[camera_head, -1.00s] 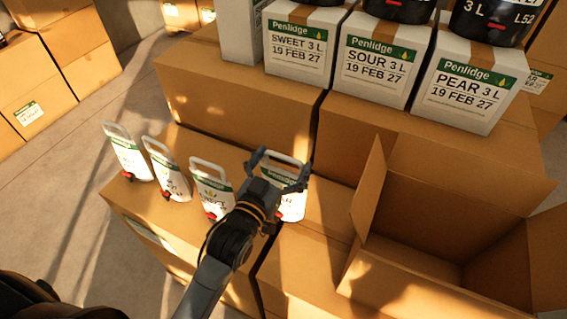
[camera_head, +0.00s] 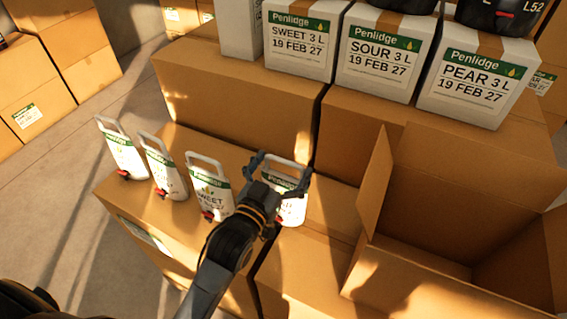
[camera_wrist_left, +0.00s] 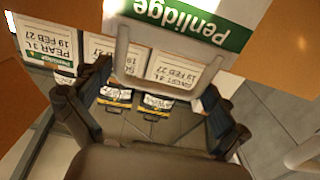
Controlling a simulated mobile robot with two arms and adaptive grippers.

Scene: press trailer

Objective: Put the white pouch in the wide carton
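Several white pouches with green Penlidge labels, red taps and loop handles stand in a row on a brown carton. The rightmost white pouch (camera_head: 292,207) stands behind my left gripper (camera_head: 279,171), which hides part of it. The left gripper is open, with a finger on each side of the pouch's upper part. In the left wrist view, the pouch's pale handle (camera_wrist_left: 122,62) lies between the spread fingers (camera_wrist_left: 157,95), with gaps visible. The wide carton (camera_head: 375,195) stands open at the right, its flaps up; its visible inside looks empty. My right gripper is not in view.
The other pouches (camera_head: 209,190) stand close to the left of the arm. White Penlidge boxes (camera_head: 383,62) with dark containers on top stand on brown cartons behind. The wide carton's left flap (camera_head: 374,190) rises between the gripper and its opening. Floor (camera_head: 60,190) is clear at left.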

